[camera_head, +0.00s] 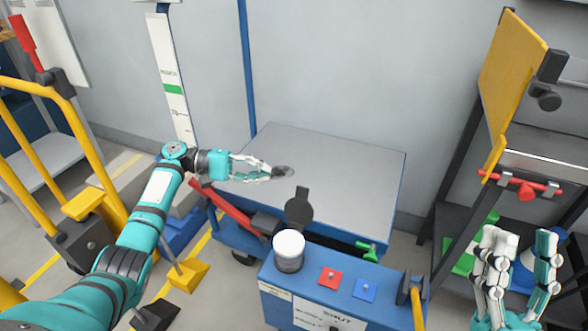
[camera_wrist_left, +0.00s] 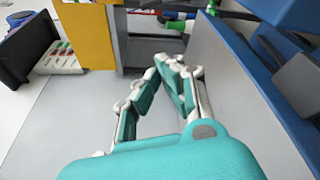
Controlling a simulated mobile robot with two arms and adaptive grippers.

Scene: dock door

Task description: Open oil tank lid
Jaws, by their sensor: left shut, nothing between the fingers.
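A small dark cylindrical tank (camera_head: 289,262) with a round white top stands on the blue box in the head view. A dark round lid-like flap with a tab (camera_head: 299,208) stands raised just behind it; I cannot tell how it is hinged. My left gripper (camera_head: 284,172) is shut and empty, over the grey tabletop, behind and slightly left of the flap, apart from it. Its closed fingers also show in the left wrist view (camera_wrist_left: 172,62), where neither tank nor flap can be made out. My right gripper (camera_head: 520,236) is open and empty at the lower right, far from the tank.
The blue box (camera_head: 276,292) carries a red button (camera_head: 330,277), a blue button (camera_head: 364,289) and a lever at right. Behind it is a wide grey lift table (camera_head: 350,165). Yellow rails (camera_head: 85,140) stand left; a dark rack with a yellow panel (camera_head: 508,75) stands right.

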